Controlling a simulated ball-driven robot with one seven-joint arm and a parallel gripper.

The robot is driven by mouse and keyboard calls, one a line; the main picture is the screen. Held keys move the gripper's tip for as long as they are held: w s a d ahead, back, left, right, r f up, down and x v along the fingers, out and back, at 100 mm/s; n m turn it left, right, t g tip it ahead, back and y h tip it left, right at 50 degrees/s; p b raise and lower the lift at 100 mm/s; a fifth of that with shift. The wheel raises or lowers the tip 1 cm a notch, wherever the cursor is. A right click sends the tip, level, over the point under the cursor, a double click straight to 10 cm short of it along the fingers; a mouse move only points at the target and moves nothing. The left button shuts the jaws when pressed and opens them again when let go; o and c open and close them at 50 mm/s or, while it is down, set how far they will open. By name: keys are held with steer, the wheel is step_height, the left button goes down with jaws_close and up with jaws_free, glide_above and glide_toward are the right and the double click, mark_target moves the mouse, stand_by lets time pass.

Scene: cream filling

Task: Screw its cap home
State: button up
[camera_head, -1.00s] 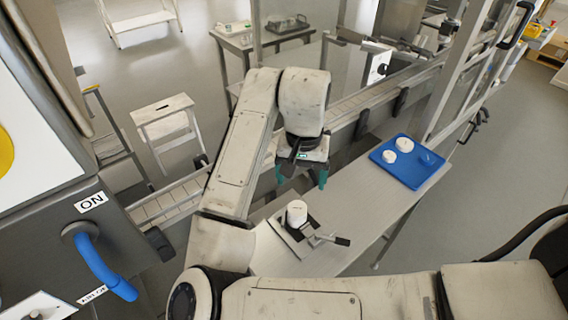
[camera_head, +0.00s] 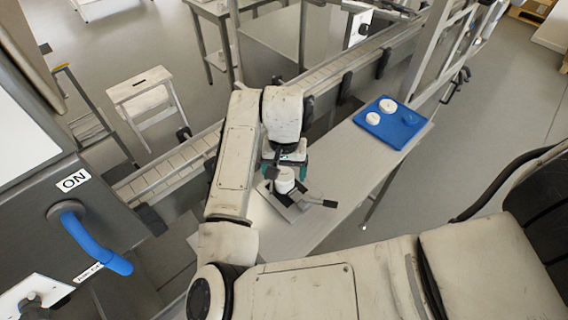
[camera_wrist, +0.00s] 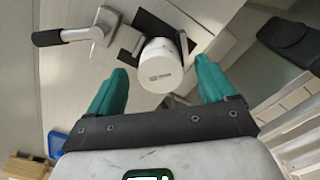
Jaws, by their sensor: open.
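A white jar (camera_head: 285,182) stands in a metal clamp fixture (camera_head: 296,207) with a dark-handled lever on the bench. In the wrist view the jar (camera_wrist: 160,66) shows a pale rounded end and small dark print. I cannot tell whether a cap sits on it or how tight it is. My gripper (camera_head: 284,170) is over the jar in the head view. In the wrist view my gripper (camera_wrist: 161,72) has its two teal fingers wide apart, one on each side of the jar, with gaps visible; it holds nothing.
A blue tray (camera_head: 402,139) at the bench's far right end carries two round white pieces (camera_head: 389,106) and a blue round piece (camera_head: 410,118). The lever handle (camera_wrist: 62,37) sticks out beside the jar. A conveyor (camera_head: 185,165) runs behind the bench. The bench between fixture and tray is clear.

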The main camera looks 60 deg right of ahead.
steer(key=shift+c, duration=0.2)
steer(key=c, duration=1.1)
steer(key=shift+o, duration=0.2)
steer(key=m+b, duration=0.1)
steer(key=m, duration=0.1)
steer(key=shift+w+f+m, duration=0.1)
steer(key=shift+f+m, duration=0.05)
steer(key=shift+m, duration=0.25)
steer(key=m, duration=0.3)
steer(key=shift+b, duration=0.35)
steer(key=m+b, duration=0.1)
steer(key=m, duration=0.1)
steer(key=shift+m, duration=0.3)
steer(key=m+b, duration=0.1)
steer(key=m, duration=0.2)
